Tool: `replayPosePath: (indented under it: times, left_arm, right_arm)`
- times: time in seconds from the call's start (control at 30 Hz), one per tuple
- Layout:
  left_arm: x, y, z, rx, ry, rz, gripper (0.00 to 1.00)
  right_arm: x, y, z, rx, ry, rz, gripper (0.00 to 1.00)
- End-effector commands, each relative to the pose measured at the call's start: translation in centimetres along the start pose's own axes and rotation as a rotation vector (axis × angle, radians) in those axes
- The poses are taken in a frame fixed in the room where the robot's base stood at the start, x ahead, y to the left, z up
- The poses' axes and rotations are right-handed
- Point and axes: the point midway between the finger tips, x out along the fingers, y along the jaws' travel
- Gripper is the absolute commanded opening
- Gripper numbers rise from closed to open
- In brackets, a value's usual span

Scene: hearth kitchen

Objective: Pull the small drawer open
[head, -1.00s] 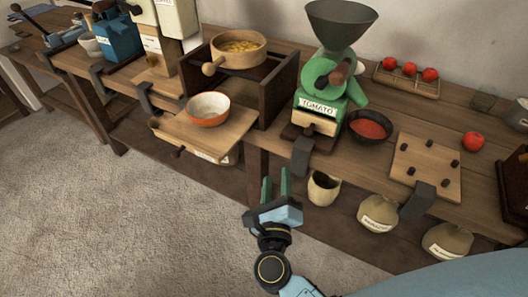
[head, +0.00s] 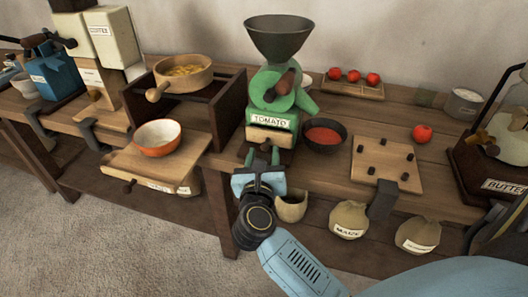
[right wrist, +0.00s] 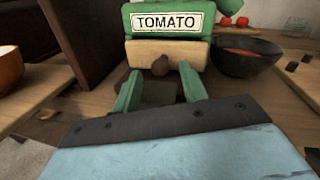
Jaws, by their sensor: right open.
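The small drawer (head: 271,136) is a pale wooden front with a dark round knob, set under the TOMATO label of the green mill (head: 270,95). In the right wrist view the drawer (right wrist: 140,52) looks closed, and its knob (right wrist: 160,65) shows between and beyond my fingertips. My right gripper (head: 263,156) is open and empty in front of the drawer, at the table's front edge, with its two green fingers pointing at it. In the right wrist view the fingers (right wrist: 159,83) are apart and do not appear to touch the knob. My left gripper is not in view.
A dark bowl of red sauce (head: 325,134) stands right of the mill. A pegged wooden board (head: 386,163) lies farther right. An orange bowl (head: 157,138) sits on a pulled-out board at left. Sacks (head: 349,220) stand below the table.

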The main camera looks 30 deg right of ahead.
Motion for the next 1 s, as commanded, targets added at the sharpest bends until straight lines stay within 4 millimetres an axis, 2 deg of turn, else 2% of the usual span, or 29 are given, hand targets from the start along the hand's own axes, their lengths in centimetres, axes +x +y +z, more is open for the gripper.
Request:
replayPosePath:
  times: [0.03,0.2,0.5,0.8,1.0]
  left_arm:
    - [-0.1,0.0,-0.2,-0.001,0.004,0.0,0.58]
    - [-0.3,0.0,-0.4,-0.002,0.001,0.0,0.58]
    - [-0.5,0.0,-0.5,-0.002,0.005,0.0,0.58]
    - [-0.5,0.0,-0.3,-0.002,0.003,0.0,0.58]
    - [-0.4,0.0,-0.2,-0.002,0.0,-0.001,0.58]
  right_arm:
    - [0.7,0.0,0.0,-0.002,-0.002,-0.001,0.43]
    - [1.8,0.0,0.0,0.0,-0.001,0.0,0.43]
    - [1.9,0.0,0.0,-0.001,0.001,0.0,0.41]
    - [1.9,0.0,0.0,-0.001,0.0,0.0,0.02]
    - [1.8,0.0,0.0,-0.001,0.001,0.0,0.0]
